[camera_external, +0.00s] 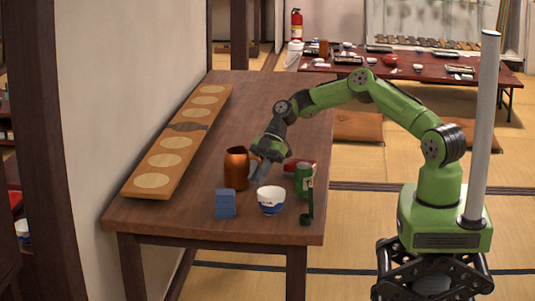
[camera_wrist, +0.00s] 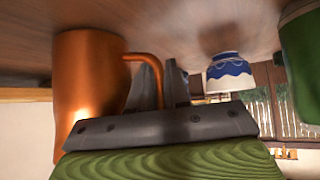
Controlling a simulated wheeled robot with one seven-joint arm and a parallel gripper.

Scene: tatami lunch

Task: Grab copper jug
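The copper jug (camera_external: 236,170) stands upright on the brown table, left of my gripper. It fills the left side of the wrist view (camera_wrist: 85,90), its handle (camera_wrist: 145,58) pointing right toward my fingers. My gripper (camera_external: 257,165) reaches down to the jug's handle side. In the wrist view my gripper (camera_wrist: 162,85) has one dark finger inside the handle loop and the other outside it. The fingers are close together, with the handle's upright part between them, and look shut on it. Part of the handle is hidden by the fingers.
Close by on the table (camera_external: 160,220) are a blue-and-white bowl (camera_external: 271,200), a green can (camera_external: 304,180), a blue box (camera_external: 225,204), a red item (camera_external: 297,165) and a dark upright object (camera_external: 308,207). A long wooden board (camera_external: 188,127) lies along the wall side.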

